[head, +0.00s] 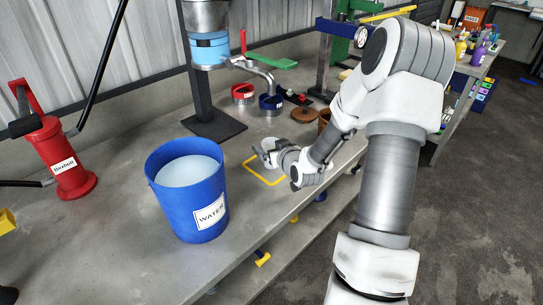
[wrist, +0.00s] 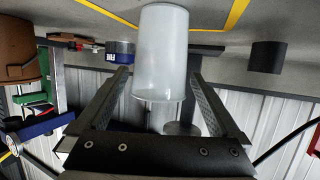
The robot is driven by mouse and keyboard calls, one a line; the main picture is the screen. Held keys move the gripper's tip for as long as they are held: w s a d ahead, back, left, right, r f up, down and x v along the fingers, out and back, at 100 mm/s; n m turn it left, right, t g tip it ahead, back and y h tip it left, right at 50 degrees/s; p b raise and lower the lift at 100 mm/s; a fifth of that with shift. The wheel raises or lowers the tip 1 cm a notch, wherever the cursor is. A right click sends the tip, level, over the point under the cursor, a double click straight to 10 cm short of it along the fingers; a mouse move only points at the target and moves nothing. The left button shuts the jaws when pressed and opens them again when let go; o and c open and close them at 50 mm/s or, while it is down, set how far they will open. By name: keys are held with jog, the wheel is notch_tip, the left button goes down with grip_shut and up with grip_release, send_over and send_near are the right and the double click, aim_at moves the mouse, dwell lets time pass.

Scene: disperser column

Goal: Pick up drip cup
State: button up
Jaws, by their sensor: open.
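The drip cup is most likely the translucent whitish cup (wrist: 161,50) in the middle of the wrist view, where the picture is upside down. My gripper (wrist: 158,76) is open, with one finger on each side of the cup's lower part in that picture. Gaps show between the cup and both fingers, so it is not clamped. In the head view my gripper (head: 262,151) is low over the bench by the yellow taped outline (head: 262,179). The cup is hard to make out there against the gripper.
A blue WATER bucket (head: 184,197) stands left of my gripper on the bench (head: 120,245). Behind are a disperser stand (head: 212,127), a red cup (head: 243,94), a blue cup (head: 270,104) and a brown lid (head: 304,114). A red Bexhull device (head: 62,158) stands far left.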

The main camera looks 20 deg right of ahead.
jog(key=shift+c, duration=0.3)
jog(key=c, duration=1.3)
jog(key=shift+r, duration=0.1)
